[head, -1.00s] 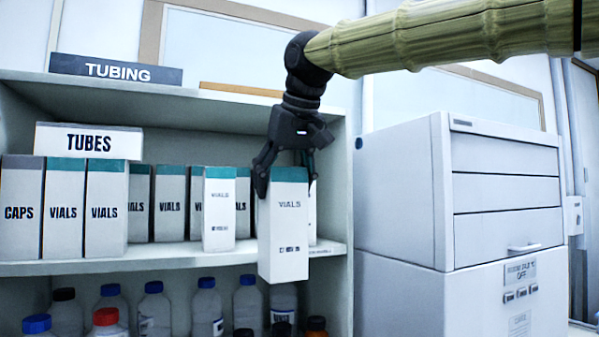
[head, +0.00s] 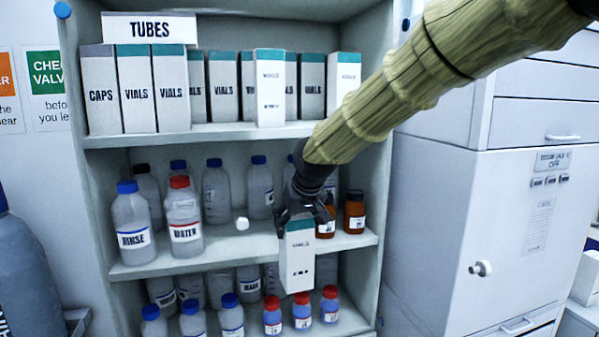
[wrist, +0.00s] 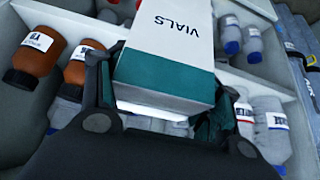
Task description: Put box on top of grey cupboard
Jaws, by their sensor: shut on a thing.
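My gripper (head: 300,212) is shut on a white vials box (head: 299,260) with a teal top band. It holds the box upright in front of the bottle shelves. In the wrist view the box (wrist: 172,45) sits between the two fingers and reads VIALS. The grey cupboard is probably the pale grey drawer cabinet (head: 440,215) to the right of the shelf unit. Its top is out of the head view now.
More boxes (head: 170,88) stand on the upper shelf (head: 230,132), with a TUBES box (head: 150,28) above. Bottles such as the red-capped WATER one (head: 184,215) fill the shelves behind and below my gripper.

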